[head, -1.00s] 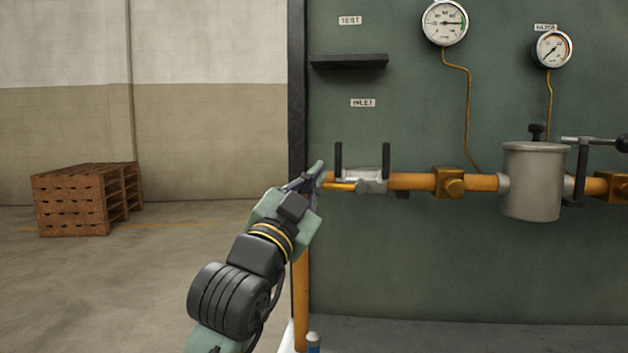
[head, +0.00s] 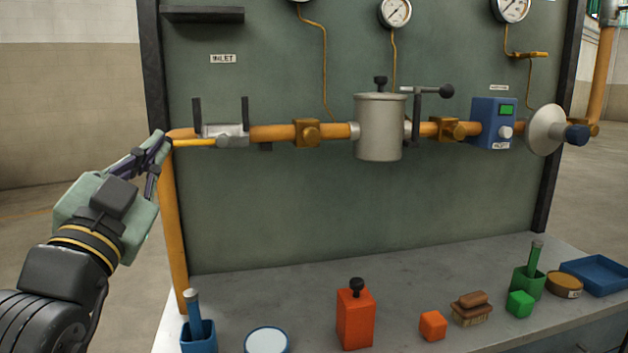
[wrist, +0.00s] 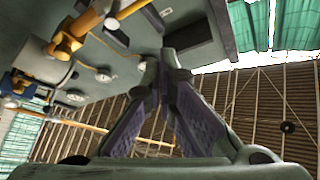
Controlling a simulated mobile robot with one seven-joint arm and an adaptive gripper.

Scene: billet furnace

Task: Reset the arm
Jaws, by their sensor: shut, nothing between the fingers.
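My gripper (head: 160,145) is at the left in the head view, raised in front of the left edge of the green panel (head: 270,210). Its fingers are together with nothing between them. The fingertips appear close to the left end of the orange pipe (head: 282,132) and the yellow lever (head: 193,143) of the inlet valve (head: 226,133); I cannot tell if they touch. In the wrist view, the two fingers (wrist: 160,62) meet at their tips, with the panel, pipe and roof behind them.
A grey filter pot (head: 380,128), a blue meter box (head: 492,123) and gauges sit along the panel.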

